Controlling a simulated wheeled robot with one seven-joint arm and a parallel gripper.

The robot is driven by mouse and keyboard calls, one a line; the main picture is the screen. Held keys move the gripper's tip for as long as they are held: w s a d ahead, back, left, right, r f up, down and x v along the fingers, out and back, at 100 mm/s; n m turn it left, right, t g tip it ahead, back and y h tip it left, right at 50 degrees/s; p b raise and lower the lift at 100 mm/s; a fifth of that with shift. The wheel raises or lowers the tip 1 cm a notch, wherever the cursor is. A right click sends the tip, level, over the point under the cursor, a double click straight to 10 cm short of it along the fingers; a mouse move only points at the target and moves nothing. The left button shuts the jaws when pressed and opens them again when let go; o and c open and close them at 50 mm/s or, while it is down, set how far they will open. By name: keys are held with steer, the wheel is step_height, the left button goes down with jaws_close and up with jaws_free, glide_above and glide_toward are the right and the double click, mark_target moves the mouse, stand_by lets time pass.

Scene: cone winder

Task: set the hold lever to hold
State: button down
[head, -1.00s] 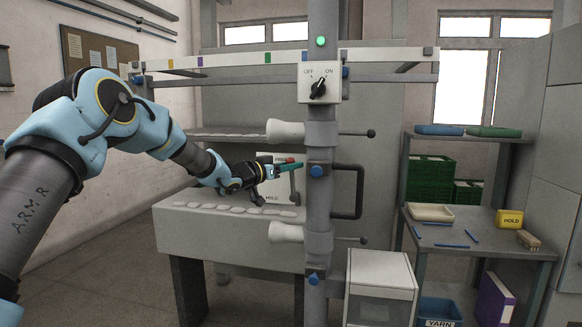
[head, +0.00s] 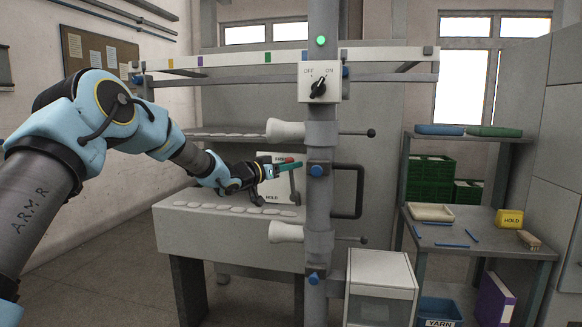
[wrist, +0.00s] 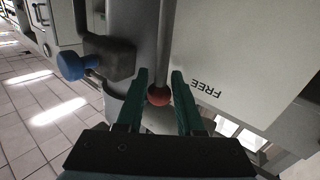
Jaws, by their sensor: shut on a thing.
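The hold lever is a grey rod with a red ball knob (wrist: 159,96). In the wrist view the knob sits between the green fingers of my gripper (wrist: 159,85), which is shut on it. The rod runs up the picture from the knob, beside the word FREE on the pale plate (wrist: 225,55). In the head view the plate (head: 271,190) is left of the grey post, with FREE at its top and HOLD at its bottom. My gripper (head: 299,164) is at the top end, by FREE, and partly hides the knob and that label.
The upright grey post (head: 319,215) stands close right of my gripper, with a black loop handle (head: 360,192) on its far side. A blue knob (wrist: 72,66) is left of the fingers. White cones (head: 286,231) stick out above and below my gripper's level.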

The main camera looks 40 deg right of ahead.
steer(key=w+a+f+n+t+h+b, duration=0.1)
steer(key=w+f+n+t+b, duration=0.1)
steer(key=n+b, duration=0.3)
steer(key=w+a+f+n+t+h+b, duration=0.2)
steer(key=n+b, duration=0.3)
steer(key=w+a+f+n+t+h+b, duration=0.1)
steer(key=w+f+n+t+b, duration=0.2)
steer(key=n+b, duration=0.1)
steer(key=shift+a+f+n+h+b, duration=0.1)
steer(key=shift+a+n+h+b, duration=0.25)
steer(key=shift+b, duration=0.25)
steer(key=f+n+t+b, duration=0.1)
steer(key=n, duration=0.1)
steer(key=n+t+b, duration=0.1)
steer(key=n+b, duration=0.1)
steer(key=shift+w+a+f+t, duration=0.15)
steer(key=shift+w+f+t, duration=0.15)
steer(key=shift+w+f, duration=0.1)
steer(key=n+t+b, duration=0.1)
steer(key=f+n+t+y+b, duration=0.1)
steer(key=n+t+b, duration=0.1)
steer(key=n, duration=0.1)
steer(key=shift+f+y, duration=0.25)
steer(key=c, duration=0.8)
jaws_free()
steer(key=shift+c, duration=0.2)
